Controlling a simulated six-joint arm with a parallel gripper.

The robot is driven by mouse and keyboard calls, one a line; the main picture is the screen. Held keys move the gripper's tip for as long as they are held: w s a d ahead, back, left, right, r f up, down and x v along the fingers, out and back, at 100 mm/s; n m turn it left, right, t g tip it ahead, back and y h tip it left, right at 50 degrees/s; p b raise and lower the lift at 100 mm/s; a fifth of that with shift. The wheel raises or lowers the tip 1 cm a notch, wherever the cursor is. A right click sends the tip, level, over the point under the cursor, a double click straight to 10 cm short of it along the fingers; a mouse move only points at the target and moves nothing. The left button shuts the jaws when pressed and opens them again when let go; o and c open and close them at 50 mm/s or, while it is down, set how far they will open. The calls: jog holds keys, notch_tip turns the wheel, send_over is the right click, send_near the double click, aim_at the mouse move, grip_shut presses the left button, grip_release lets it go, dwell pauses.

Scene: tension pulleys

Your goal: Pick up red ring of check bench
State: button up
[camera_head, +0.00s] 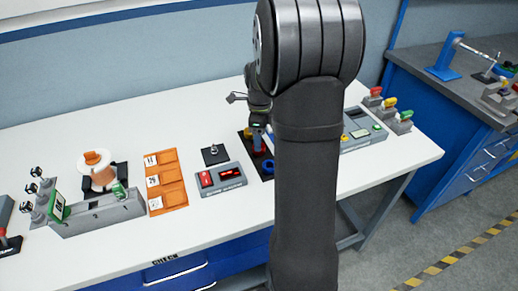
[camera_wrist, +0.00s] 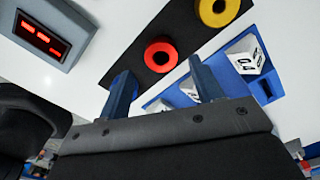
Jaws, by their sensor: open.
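The red ring (camera_wrist: 160,54) lies flat on a black strip (camera_wrist: 118,62) in the wrist view, its dark centre facing up. A yellow ring (camera_wrist: 217,10) lies on the same strip, farther up and right. My gripper (camera_wrist: 160,69) is open and empty, its two blue fingers apart on either side of the red ring's line. The fingertips appear just short of the ring in the picture; their height above it is unclear. In the head view my arm covers much of this spot, and the red ring cannot be made out clearly beside my gripper.
A grey box with a red display (camera_head: 221,179) stands left of the strip. A blue tray (camera_wrist: 268,92) with white marked blocks (camera_wrist: 244,62) lies close to the right finger. An orange tray (camera_head: 166,182) is farther left. White bench top (camera_head: 215,120) is clear behind.

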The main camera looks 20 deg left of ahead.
notch_tip(320, 180, down, 4)
jog(key=shift+a+r, duration=0.1)
jog(key=shift+r, duration=0.1)
jog(key=c, duration=1.1)
jog(key=shift+w+r, duration=0.1)
jog(key=shift+r, duration=0.1)
jog(key=shift+r, duration=0.25)
jog(key=r, duration=0.3)
jog(key=shift+d+r, duration=0.25)
jog(key=shift+r, duration=0.15)
jog(key=d+r, duration=0.2)
jog(key=d, duration=0.1)
jog(key=d+r, duration=0.2)
jog(key=d, duration=0.2)
jog(key=d+r, duration=0.2)
jog(key=d, duration=0.2)
jog(key=shift+d+r, duration=0.1)
jog(key=shift+r, duration=0.1)
